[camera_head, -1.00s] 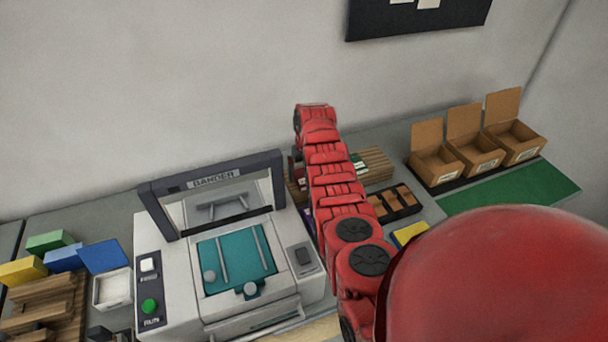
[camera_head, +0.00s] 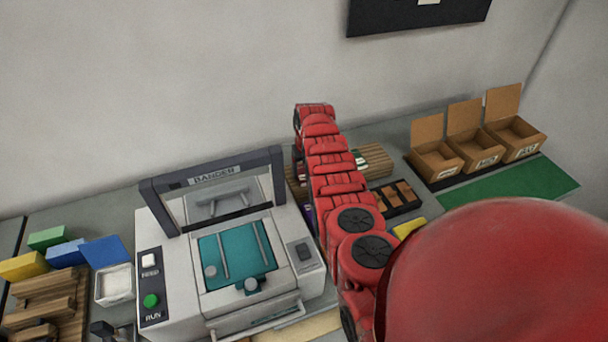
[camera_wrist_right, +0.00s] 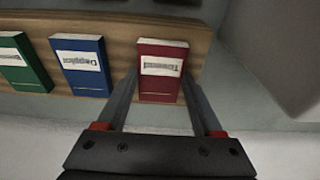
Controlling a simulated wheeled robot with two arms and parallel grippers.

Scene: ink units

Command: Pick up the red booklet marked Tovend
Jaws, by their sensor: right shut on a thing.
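The red booklet (camera_wrist_right: 161,84) with a white label stands at the wooden rack (camera_wrist_right: 115,35) in the right wrist view. Its label is upside down in this view and reads as Tovend. My right gripper (camera_wrist_right: 160,76) has one finger on each side of the booklet and is shut on it. In the head view my red right arm (camera_head: 335,170) reaches over to the rack (camera_head: 376,161) and hides the booklet and most of the gripper. My left gripper is not in view.
A blue booklet (camera_wrist_right: 81,66) and a green booklet (camera_wrist_right: 22,62) stand left of the red one. In the head view a white machine (camera_head: 175,300) stands left of my arm. Open cardboard boxes (camera_head: 437,160) and a green mat (camera_head: 515,190) are on the right.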

